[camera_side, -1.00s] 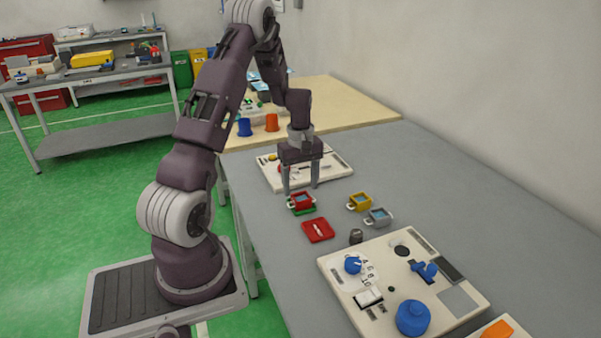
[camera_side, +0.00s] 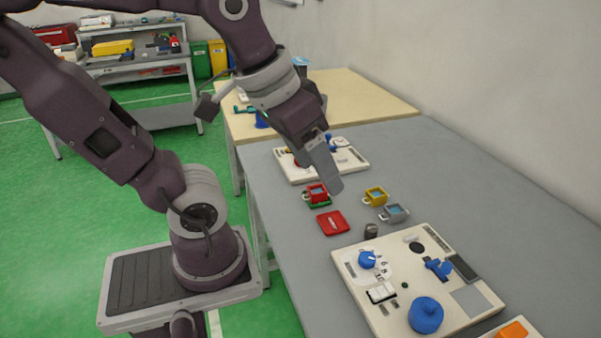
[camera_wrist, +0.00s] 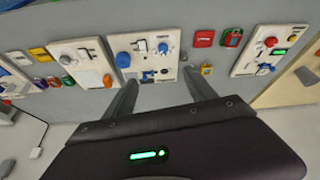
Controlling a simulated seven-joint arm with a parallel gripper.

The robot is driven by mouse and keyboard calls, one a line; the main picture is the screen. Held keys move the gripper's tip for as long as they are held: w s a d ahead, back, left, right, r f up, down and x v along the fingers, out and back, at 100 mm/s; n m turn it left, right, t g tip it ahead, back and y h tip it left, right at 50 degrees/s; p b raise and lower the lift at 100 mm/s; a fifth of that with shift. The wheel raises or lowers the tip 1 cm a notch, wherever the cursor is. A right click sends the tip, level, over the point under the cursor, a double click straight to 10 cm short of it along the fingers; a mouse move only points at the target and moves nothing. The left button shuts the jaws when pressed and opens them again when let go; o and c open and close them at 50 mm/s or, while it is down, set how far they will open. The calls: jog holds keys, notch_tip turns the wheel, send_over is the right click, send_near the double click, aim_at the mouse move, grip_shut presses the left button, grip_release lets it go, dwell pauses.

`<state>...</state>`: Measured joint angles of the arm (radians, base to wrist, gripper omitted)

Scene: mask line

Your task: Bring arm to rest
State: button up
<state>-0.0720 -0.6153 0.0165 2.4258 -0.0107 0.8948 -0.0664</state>
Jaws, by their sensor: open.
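My gripper (camera_side: 322,160) is raised above the grey table (camera_side: 478,187) and tilted, with its fingers angled down to the right in the side view. In the wrist view my gripper (camera_wrist: 163,93) shows two fingers spread apart with nothing between them. In the side view the red mug (camera_side: 317,192) rests on a green base below the fingertips, apart from them. The fingers hide part of the far control panel (camera_side: 296,177).
A yellow mug (camera_side: 376,196), a grey mug (camera_side: 394,213), a red square (camera_side: 333,222) and a small dark object (camera_side: 371,230) sit nearby. A control panel (camera_side: 391,319) with blue knobs lies in front. A wall bounds the right. The table's right side is clear.

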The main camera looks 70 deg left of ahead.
jog(key=s, duration=0.1)
jog(key=s+d+m, duration=0.1)
jog(key=shift+s+d+f+m+t, duration=0.2)
jog(key=shift+s+f+m+t, duration=0.1)
jog(key=shift+s+f+m, duration=0.1)
dwell(0.9)
